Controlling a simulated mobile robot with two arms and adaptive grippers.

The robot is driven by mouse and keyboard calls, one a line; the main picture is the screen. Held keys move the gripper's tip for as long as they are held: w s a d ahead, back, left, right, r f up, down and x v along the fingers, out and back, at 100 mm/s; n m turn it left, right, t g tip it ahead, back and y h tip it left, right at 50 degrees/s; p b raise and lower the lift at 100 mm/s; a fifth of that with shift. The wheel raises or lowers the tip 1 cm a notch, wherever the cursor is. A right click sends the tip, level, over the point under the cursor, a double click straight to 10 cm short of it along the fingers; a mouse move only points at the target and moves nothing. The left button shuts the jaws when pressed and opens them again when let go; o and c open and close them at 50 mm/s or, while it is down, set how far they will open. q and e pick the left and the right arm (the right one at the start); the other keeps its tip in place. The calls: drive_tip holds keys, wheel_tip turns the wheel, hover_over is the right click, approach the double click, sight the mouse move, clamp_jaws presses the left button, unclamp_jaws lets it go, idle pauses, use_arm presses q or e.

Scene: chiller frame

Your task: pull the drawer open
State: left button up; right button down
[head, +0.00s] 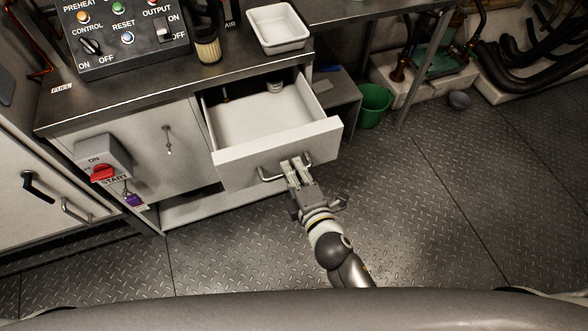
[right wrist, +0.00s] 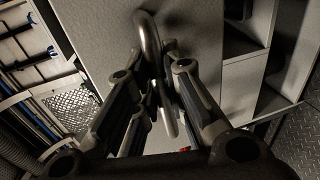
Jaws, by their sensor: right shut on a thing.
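The white drawer (head: 278,149) under the dark counter stands well open, and its inside shows. A small pale round object (head: 275,86) and a small dark upright thing are at its back. Its metal bar handle (head: 268,174) runs across the front; it also shows in the right wrist view (right wrist: 150,45). My right gripper (head: 293,168) is shut on the handle, with its fingers around the bar. In the right wrist view the fingers (right wrist: 160,90) lie on both sides of the bar. My left gripper is not in view.
A control panel (head: 122,38) and a white tray (head: 278,28) stand on the counter (head: 150,88). A cabinet door with a red switch (head: 102,173) is at left. A green bucket (head: 373,105) stands right of the drawer. The metal floor (head: 430,220) in front is clear.

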drive_tip(key=c, duration=1.5)
unclamp_jaws()
drive_tip(key=v, duration=1.2)
drive_tip(key=shift+f, duration=0.1)
